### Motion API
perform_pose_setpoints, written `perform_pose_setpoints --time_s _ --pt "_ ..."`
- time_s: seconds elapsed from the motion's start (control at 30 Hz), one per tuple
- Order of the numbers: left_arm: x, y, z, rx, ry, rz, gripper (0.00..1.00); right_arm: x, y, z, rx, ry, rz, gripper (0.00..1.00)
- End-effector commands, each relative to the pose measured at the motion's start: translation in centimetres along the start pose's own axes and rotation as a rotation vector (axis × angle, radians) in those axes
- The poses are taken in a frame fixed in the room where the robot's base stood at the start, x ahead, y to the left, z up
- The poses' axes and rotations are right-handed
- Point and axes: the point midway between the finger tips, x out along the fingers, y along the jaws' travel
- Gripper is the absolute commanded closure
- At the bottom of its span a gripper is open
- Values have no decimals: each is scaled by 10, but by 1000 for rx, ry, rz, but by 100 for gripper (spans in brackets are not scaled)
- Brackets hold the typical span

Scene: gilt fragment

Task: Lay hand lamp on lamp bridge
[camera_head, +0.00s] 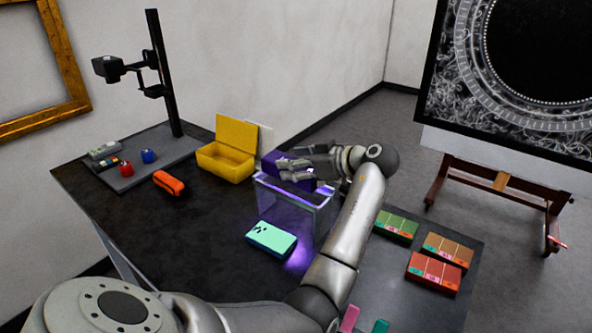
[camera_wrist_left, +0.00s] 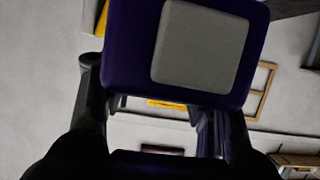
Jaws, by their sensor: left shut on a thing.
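The hand lamp (camera_head: 272,161) is a dark purple block in the head view. My left gripper (camera_head: 300,168) is shut on it. In the left wrist view the lamp (camera_wrist_left: 125,50) fills the top between my fingers and shows a pale grey panel. The lamp bridge (camera_head: 292,212) looks like a clear, see-through stand on the dark table. The lamp and gripper are over its top; I cannot tell whether the lamp touches it. Purple light falls on the table under and in front of the bridge. My fingers hide part of the lamp. My right gripper is not in view.
A mint block (camera_head: 271,240) lies in front of the bridge. An open yellow box (camera_head: 226,160) stands behind left, with an orange tool (camera_head: 169,183) nearby. A camera stand (camera_head: 166,80) rises at the far left. Coloured trays (camera_head: 434,272) lie at right, beyond my arm.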

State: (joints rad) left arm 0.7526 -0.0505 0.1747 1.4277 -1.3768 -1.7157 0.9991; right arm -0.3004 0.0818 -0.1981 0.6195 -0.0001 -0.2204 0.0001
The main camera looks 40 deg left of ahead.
Motion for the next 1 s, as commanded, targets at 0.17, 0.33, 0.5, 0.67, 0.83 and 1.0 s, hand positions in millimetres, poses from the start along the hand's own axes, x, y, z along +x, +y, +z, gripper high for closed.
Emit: perform_pose_setpoints --time_s 0.17,0.33,0.5,0.67,0.83,1.0 --pt "8 -2 20 5 0 -2 80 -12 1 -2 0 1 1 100" --pt "9 -1 23 2 0 -1 80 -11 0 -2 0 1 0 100" --pt "10 -2 25 2 0 -1 80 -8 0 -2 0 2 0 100" --pt "10 -2 26 4 -2 -2 34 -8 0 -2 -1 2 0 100" --pt "10 -2 26 4 -2 -2 25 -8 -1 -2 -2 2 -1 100" --pt "10 -2 26 4 -2 -2 25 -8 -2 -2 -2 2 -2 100"
